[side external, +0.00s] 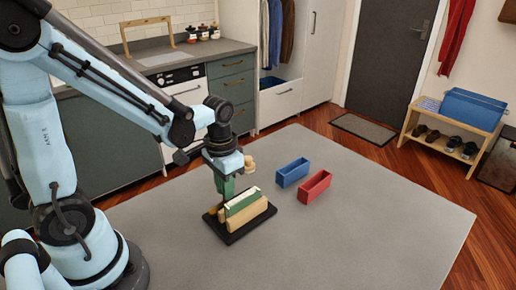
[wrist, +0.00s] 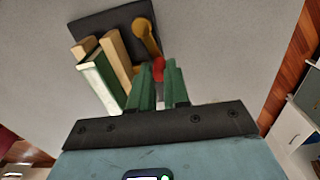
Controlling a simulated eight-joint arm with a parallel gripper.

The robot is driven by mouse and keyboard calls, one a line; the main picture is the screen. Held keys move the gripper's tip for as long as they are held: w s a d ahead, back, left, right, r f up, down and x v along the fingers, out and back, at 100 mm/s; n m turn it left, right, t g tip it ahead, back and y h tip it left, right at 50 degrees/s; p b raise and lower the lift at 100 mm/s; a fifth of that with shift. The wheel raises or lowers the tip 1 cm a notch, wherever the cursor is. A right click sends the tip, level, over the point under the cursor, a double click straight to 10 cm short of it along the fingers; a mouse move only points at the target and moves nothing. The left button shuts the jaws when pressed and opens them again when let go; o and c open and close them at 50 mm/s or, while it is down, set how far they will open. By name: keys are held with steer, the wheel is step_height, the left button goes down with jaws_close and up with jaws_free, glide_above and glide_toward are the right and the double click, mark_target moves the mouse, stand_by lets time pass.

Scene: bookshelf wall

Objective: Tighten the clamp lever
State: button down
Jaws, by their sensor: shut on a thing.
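The clamp stands on a dark base plate (side external: 235,235) on the grey table, with pale wooden blocks (side external: 246,219) on it. A green book-like piece with a white edge (side external: 241,203) sits upright between the blocks; it also shows in the wrist view (wrist: 98,80). The clamp lever (wrist: 147,38) is a mustard-yellow bar with a red end (wrist: 158,68). My gripper (wrist: 160,72), with green fingers, is shut on the red end of the lever. In the side view my gripper (side external: 225,192) points down behind the blocks, and the lever is mostly hidden there.
A blue open bin (side external: 292,173) and a red open bin (side external: 315,188) stand on the table to the right of the clamp. The table is clear in front and at the right. A kitchen counter (side external: 165,65) runs behind the table.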

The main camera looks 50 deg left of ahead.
steer(key=shift+d+m, duration=0.15)
steer(key=shift+m, duration=0.25)
steer(key=c, duration=1.1)
jaws_free()
step_height(320, 180, up, 12)
steer(key=t, duration=0.2)
steer(key=d+f+t, duration=0.1)
steer(key=t, duration=0.1)
steer(key=s+d+f+n+t, duration=0.1)
steer(key=t, duration=0.2)
stand_by(0.4)
